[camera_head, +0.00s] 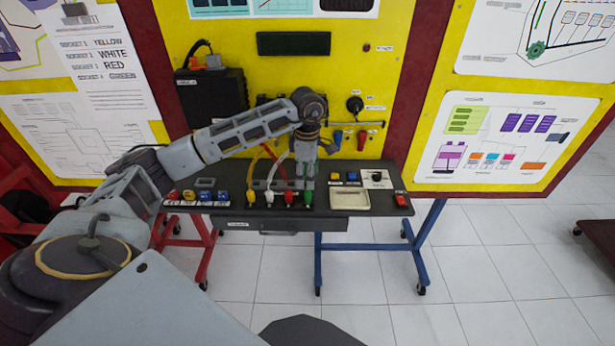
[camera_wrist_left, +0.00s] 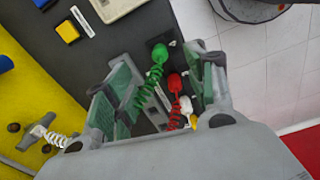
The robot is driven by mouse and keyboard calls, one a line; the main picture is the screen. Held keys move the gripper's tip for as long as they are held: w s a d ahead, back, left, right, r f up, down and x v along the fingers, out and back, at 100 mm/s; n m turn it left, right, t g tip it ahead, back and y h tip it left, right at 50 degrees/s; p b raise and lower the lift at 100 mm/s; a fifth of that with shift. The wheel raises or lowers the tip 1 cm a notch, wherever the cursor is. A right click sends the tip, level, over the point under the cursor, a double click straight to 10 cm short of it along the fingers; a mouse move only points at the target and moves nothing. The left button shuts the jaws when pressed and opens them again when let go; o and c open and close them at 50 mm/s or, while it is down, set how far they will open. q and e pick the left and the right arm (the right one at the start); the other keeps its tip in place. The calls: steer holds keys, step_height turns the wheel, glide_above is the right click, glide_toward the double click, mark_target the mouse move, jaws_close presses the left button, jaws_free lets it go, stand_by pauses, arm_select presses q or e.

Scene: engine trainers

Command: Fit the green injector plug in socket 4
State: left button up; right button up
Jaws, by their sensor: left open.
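The green injector plug (camera_head: 308,198) is at the right end of a row of plugs on the dark bench top. In the left wrist view the green plug (camera_wrist_left: 161,52) sits upright at a black socket plate, its coiled green cable trailing toward the wrist. It looks seated, but its base is too small to judge depth. My left gripper (camera_head: 307,181) is above it, fingers open on either side; pads and plug look apart. The red plug (camera_head: 289,198), white plug (camera_head: 269,197) and yellow plug (camera_head: 251,197) stand in line beside it. My right gripper is not in view.
A cream tray (camera_head: 350,199) lies just right of the green plug. Blue and yellow buttons (camera_head: 345,176) sit behind it, and a red switch (camera_head: 401,199) is at the right edge. A socket colour chart (camera_head: 103,62) hangs at the left.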

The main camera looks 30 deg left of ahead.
arm_select(q)
step_height(320, 180, up, 11)
stand_by(0.6)
steer(key=shift+d, duration=0.1)
stand_by(0.4)
